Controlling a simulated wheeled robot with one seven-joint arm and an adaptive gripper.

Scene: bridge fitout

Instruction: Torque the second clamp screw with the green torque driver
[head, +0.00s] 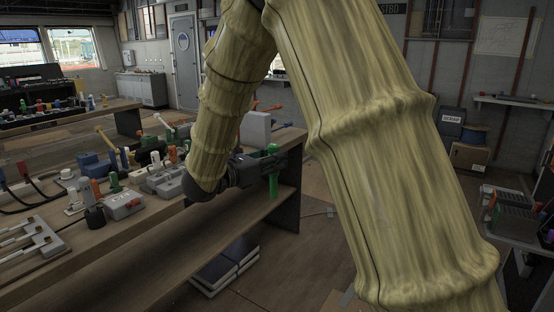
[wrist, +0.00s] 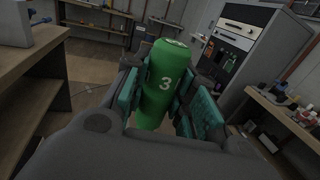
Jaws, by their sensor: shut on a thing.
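My gripper (wrist: 158,100) is shut on a green driver (wrist: 164,72) marked with a white 3. Teal finger pads press on both sides of its handle. In the head view my gripper (head: 262,166) is at the right end of the workbench, with the green driver (head: 273,176) upright in it, in front of the bench's end panel and clear of the top. The driver's tip is hidden in the wrist view. I cannot pick out the second clamp screw; small grey units (head: 122,204) and (head: 165,180) stand on the bench top.
The workbench (head: 130,235) is crowded with tools, cables and white clamps (head: 30,240). A grey box (head: 256,128) stands at its far right end. Dark binders (head: 225,262) lie beneath the bench.

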